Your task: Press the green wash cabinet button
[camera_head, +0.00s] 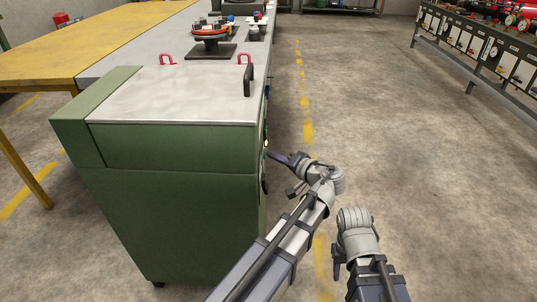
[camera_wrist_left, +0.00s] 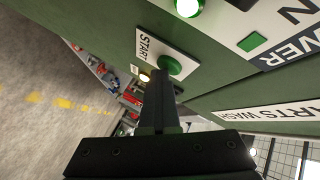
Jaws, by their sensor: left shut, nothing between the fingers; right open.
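The green wash cabinet (camera_head: 170,210) stands at the left in the head view, with a pale metal lid. In the left wrist view, the round green button (camera_wrist_left: 170,66) sits on the cabinet's side panel next to a white START label (camera_wrist_left: 145,45). My left gripper (camera_head: 270,153) is shut and empty at the cabinet's right side. In the left wrist view its fingertips (camera_wrist_left: 161,74) overlap the button's lower edge; I cannot tell whether they touch it. The button itself is hidden in the head view. My right arm is low at the right; its gripper cannot be made out.
A lit round lamp (camera_wrist_left: 188,7) and a square green POWER part (camera_wrist_left: 252,41) are also on the panel. A black handle (camera_head: 248,80) stands on the lid. A yellow-topped table (camera_head: 90,40) adjoins behind. The floor (camera_head: 400,130) to the right is clear.

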